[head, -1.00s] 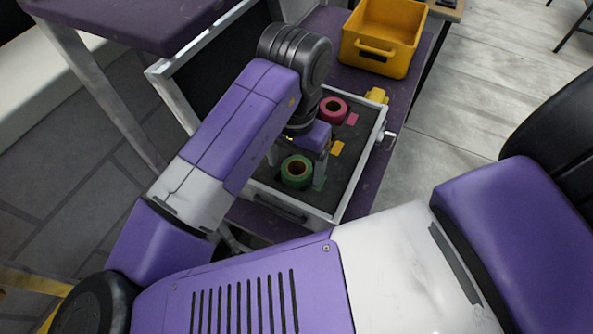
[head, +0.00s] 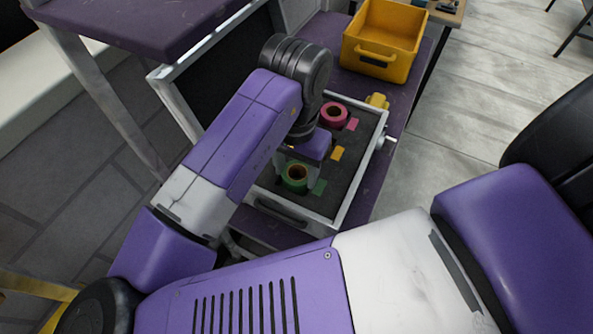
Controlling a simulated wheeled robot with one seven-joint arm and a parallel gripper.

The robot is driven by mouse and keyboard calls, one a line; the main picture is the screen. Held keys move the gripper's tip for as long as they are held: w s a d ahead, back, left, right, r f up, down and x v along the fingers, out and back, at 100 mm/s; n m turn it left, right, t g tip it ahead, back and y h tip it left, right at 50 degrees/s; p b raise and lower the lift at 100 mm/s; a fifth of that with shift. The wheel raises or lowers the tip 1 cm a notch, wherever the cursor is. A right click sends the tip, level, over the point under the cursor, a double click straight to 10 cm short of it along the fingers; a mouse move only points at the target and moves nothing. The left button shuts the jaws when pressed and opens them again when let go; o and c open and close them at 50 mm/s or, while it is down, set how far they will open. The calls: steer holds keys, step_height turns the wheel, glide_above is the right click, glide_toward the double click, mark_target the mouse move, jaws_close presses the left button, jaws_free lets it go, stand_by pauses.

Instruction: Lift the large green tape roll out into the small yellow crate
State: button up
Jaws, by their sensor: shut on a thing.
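The large green tape roll (head: 296,177) is in the near part of the dark foam-lined case (head: 357,185), with its brown core facing up. My gripper (head: 297,166) is over it from above and shut on it. My purple gripper body hides part of the far side of the roll, and the finger contact is hard to see. The small yellow crate (head: 383,40) stands beyond the case at the upper right, and its visible inside looks empty.
A pink tape roll (head: 333,114) sits farther back in the case. A yellow item (head: 377,101) is at the case's far right corner. Pink, yellow and green labels lie on the foam. The open lid (head: 215,85) stands to the left, near a purple tabletop (head: 150,20).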

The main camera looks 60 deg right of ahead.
step_height(320, 180, up, 10)
steer(key=p, duration=0.8)
steer(key=shift+p, duration=0.35)
